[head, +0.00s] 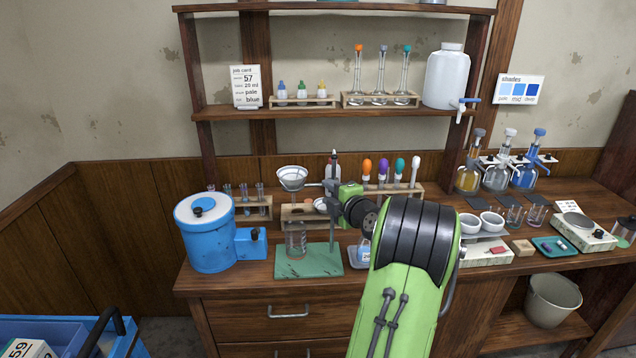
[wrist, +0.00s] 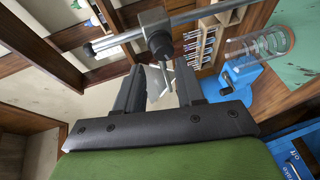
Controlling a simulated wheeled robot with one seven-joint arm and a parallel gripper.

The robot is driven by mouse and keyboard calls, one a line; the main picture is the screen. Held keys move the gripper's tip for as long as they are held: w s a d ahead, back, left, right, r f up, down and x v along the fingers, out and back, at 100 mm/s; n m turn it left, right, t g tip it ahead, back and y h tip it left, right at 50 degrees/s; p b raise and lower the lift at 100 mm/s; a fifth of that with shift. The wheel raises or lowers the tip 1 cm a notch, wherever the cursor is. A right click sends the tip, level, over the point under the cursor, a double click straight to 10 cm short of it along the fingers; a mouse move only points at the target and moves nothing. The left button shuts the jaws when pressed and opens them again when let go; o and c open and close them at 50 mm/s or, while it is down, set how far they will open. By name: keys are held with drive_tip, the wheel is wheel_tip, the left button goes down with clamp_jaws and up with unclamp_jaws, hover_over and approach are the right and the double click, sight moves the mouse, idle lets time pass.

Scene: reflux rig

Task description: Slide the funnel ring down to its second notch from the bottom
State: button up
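The glass funnel (head: 292,178) sits at the left end of the ring arm, on a stand with an upright metal rod (head: 333,205) and a green base (head: 310,262). The ring's dark clamp (wrist: 155,36) is on the rod (wrist: 205,14) in the wrist view. A pale part of the funnel (wrist: 157,86) shows between my fingers. My gripper (head: 345,193) is at clamp height, close to the rod. In the wrist view my gripper (wrist: 160,64) has its fingers apart, with the clamp just at or beyond the tips. Contact cannot be told. The rod's notches are too small to make out.
A glass beaker (head: 296,240) stands on the green base below the funnel. A blue canister (head: 205,235) stands left. Racks with test tubes (head: 250,205) and coloured droppers (head: 383,180) are behind. A small tray with a bottle (head: 362,255) lies right of the base.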

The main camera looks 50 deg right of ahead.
sight(310, 186)
drive_tip(key=p+x, duration=0.1)
drive_tip(key=x, duration=0.5)
drive_tip(key=shift+s+a, duration=0.1)
clamp_jaws()
